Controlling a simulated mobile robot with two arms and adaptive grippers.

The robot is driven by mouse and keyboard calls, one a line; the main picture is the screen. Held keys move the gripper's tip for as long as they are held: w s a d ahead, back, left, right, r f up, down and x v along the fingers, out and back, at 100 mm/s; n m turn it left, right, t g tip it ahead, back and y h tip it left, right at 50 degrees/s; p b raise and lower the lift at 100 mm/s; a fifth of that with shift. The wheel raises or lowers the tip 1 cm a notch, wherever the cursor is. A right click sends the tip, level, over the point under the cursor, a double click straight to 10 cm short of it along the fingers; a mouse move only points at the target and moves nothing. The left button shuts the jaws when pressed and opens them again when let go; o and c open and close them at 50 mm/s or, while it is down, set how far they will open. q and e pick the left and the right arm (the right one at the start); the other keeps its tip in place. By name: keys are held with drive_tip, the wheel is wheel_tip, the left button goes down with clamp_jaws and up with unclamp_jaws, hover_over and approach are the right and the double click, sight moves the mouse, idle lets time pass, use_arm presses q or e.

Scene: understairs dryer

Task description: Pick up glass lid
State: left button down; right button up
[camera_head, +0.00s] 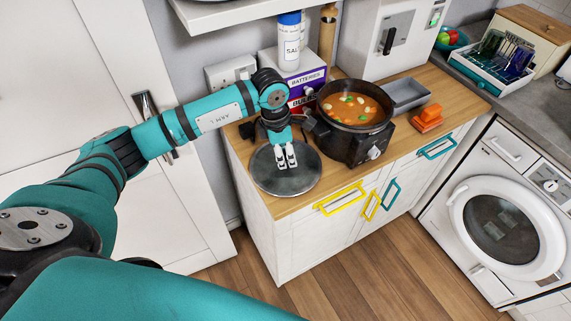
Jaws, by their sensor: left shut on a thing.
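The glass lid (287,179) is a dark round disc with a thin rim, at the left end of the wooden counter. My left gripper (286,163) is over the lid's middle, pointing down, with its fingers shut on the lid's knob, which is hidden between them. The lid looks level and at or very near the counter top; I cannot tell whether it touches. My right gripper is not in view.
A black slow cooker (352,130) full of stew stands open just right of the lid. Behind are a batteries box (309,84) and a salt container (290,45). A grey tin (404,95) and an orange block (428,118) sit further right. A white shelf (225,12) overhangs the back.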

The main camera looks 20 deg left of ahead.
use_arm(q)
drive_tip(key=shift+s+f, duration=0.2)
drive_tip(key=shift+f, duration=0.1)
